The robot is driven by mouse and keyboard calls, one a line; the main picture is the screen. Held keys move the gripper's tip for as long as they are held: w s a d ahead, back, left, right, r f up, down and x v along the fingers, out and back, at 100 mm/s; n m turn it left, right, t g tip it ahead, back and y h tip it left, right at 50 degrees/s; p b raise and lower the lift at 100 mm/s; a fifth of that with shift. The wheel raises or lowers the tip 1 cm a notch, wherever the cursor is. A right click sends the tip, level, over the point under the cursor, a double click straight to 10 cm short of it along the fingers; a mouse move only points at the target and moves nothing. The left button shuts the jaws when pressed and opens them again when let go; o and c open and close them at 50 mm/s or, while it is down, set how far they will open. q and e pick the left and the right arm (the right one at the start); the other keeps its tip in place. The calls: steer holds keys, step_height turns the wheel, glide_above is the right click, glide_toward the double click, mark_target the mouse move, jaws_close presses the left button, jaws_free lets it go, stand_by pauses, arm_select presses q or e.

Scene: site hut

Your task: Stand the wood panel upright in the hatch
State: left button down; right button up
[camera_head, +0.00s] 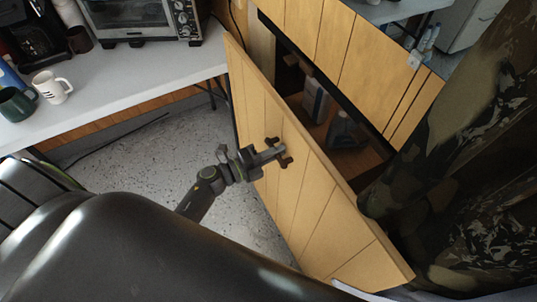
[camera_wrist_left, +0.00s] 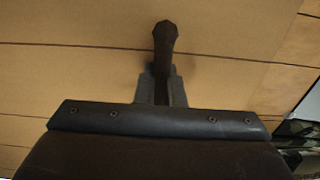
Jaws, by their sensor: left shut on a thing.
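The wood panel (camera_head: 318,207) is a light plank-grooved board in the middle of the head view, seen from above with its top edge slanting down to the right. It stands roughly upright in front of the hatch (camera_head: 292,81), a dark opening in the wood-clad wall, with a visible gap between them. My left gripper (camera_head: 277,153) is shut on the panel's dark brown handle, whose ends show on both sides of the fingers. In the left wrist view the handle (camera_wrist_left: 165,45) sits between the fingers, against the panel (camera_wrist_left: 80,75). My right gripper is not in view.
Grey bottles (camera_head: 345,130) stand inside the hatch. A camouflage cloth (camera_head: 465,150) hangs close by the panel's right end. A white counter (camera_head: 110,85) with a toaster oven (camera_head: 145,18) and mugs (camera_head: 50,88) is at left. Speckled floor (camera_head: 135,160) is clear below.

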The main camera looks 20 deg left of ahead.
arm_select(q)
steer(key=shift+f+b+x, duration=0.2)
steer(key=shift+b+x, duration=0.2)
steer(key=shift+x, duration=0.8)
steer(key=shift+f+b+x, duration=0.2)
steer(key=shift+b+x, duration=0.2)
steer(key=shift+x, duration=0.75)
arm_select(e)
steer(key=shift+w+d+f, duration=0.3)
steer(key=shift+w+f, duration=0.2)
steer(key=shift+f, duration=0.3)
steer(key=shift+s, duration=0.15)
arm_select(q)
steer(key=shift+w+d, duration=0.1)
steer(key=shift+w, duration=0.05)
steer(key=shift+x, duration=0.75)
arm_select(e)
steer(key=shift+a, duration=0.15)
arm_select(q)
steer(key=shift+w+d, duration=0.1)
steer(key=shift+x, duration=0.8)
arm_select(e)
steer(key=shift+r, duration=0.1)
arm_select(q)
steer(key=shift+w+d, duration=0.1)
